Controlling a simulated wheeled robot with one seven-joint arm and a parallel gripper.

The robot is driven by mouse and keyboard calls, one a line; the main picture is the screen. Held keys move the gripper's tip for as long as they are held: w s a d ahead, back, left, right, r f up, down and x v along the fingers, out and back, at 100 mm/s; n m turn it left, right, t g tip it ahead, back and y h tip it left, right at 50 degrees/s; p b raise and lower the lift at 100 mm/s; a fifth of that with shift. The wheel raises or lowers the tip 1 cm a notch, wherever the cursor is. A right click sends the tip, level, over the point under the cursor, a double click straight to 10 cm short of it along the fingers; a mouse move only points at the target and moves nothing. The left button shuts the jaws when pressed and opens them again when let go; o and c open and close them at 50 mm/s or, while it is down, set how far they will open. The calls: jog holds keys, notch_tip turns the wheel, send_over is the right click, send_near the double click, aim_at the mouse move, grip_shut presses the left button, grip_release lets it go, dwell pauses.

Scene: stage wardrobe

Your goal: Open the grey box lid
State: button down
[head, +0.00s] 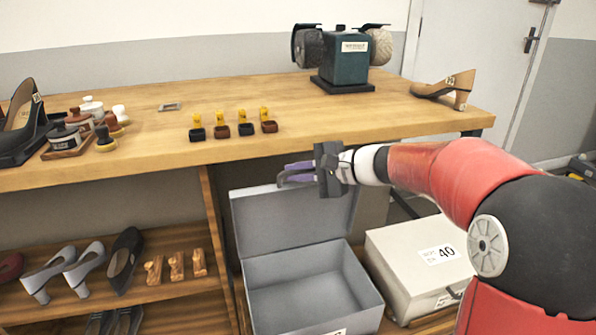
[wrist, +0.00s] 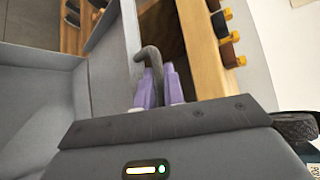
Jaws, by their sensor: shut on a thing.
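The grey box (head: 310,285) stands open on the low shelf under the bench, its empty inside showing. Its lid (head: 290,220) stands up at the back, raised well away from the box; its grey panel also shows in the wrist view (wrist: 108,75). My gripper (head: 290,173) is at the lid's top edge, coming from the right. Its purple fingers (wrist: 158,88) are shut on a dark grey hook-shaped piece (wrist: 150,58) that curves toward the lid's edge. I cannot tell whether this piece is part of the lid or touches it.
The wooden bench top (head: 350,110) lies just behind and above my gripper. A closed pale box (head: 405,255) labelled 40 stands right of the grey box. Shoes (head: 85,265) fill the shelf at left. A polishing machine (head: 345,60) stands on the bench.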

jog(key=c, duration=1.8)
grip_release()
jog(key=shift+o, duration=0.2)
jog(key=shift+d, duration=0.1)
jog(key=v, duration=0.7)
jog(key=shift+s+d+b, duration=0.15)
jog(key=shift+d+b, duration=0.15)
jog(key=shift+b, duration=0.05)
jog(key=shift+r, duration=0.1)
jog(key=s+f+n+g+h, duration=0.1)
jog(key=s+f+n+h, duration=0.15)
jog(key=s, duration=0.55)
jog(key=s+f+n+g+h, duration=0.1)
jog(key=s+f+n+h, duration=0.2)
jog(key=s, duration=0.4)
jog(key=s+d+f+n+t+h, duration=0.1)
jog(key=s+d+f+h, duration=0.2)
jog(key=s+d, duration=0.2)
jog(key=s+d+f+n+h, duration=0.2)
jog(key=s+d+f+h, duration=0.1)
jog(key=s, duration=0.4)
jog(key=shift+d+t+h, duration=0.4)
jog(key=shift+d+h, duration=0.35)
jog(key=shift+d, duration=0.4)
